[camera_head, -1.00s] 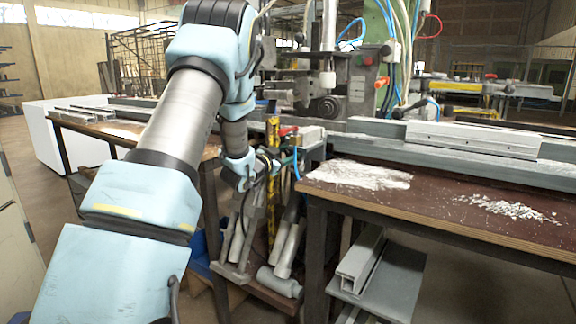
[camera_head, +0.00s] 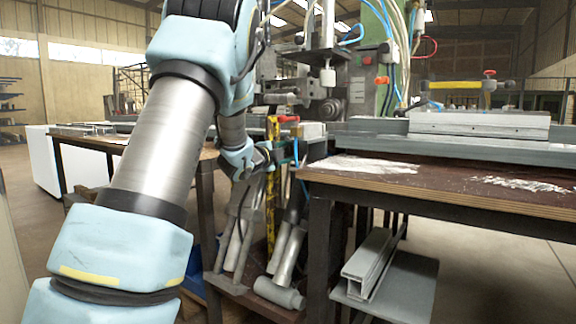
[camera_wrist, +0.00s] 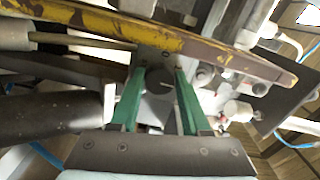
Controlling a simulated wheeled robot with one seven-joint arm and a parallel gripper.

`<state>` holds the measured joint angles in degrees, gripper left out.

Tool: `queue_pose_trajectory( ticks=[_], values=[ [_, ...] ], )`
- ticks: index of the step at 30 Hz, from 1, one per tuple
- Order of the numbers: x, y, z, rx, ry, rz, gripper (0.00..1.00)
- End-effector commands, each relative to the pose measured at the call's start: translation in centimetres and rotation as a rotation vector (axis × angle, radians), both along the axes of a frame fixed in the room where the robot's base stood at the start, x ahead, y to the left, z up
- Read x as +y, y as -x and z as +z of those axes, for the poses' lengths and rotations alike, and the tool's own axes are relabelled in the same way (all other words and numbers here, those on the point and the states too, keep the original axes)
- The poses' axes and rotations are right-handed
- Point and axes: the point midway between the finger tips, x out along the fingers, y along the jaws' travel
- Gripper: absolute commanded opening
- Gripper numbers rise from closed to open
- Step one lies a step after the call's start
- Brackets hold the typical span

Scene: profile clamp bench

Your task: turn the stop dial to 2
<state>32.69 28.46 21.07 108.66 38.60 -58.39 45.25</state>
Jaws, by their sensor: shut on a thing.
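The stop dial (camera_wrist: 160,80) shows in the wrist view as a small dark grey round knob with a thin light mark on its right side. My gripper (camera_wrist: 160,74) has its two green fingers on either side of the knob and is shut on it. No numbers can be read around the dial, so its setting cannot be told.
A yellow, worn bar (camera_wrist: 110,22) crosses above the dial in the wrist view. A dark cylinder (camera_wrist: 50,122) lies close to the left of my fingers, and pale fittings (camera_wrist: 237,110) stand at right. The brown table (camera_head: 440,190) stands right of my arm.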

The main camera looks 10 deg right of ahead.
Motion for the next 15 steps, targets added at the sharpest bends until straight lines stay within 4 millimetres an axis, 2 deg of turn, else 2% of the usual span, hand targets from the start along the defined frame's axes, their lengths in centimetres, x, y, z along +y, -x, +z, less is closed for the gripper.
queue_pose_trajectory(
  ticks=[1, 15],
  values=[
    [-0.07, 0.08, -0.63, -0.034, -0.028, -0.003, 0.00],
    [-0.04, 0.06, -0.41, -0.287, -0.271, -0.001, 0.00]
  ],
)
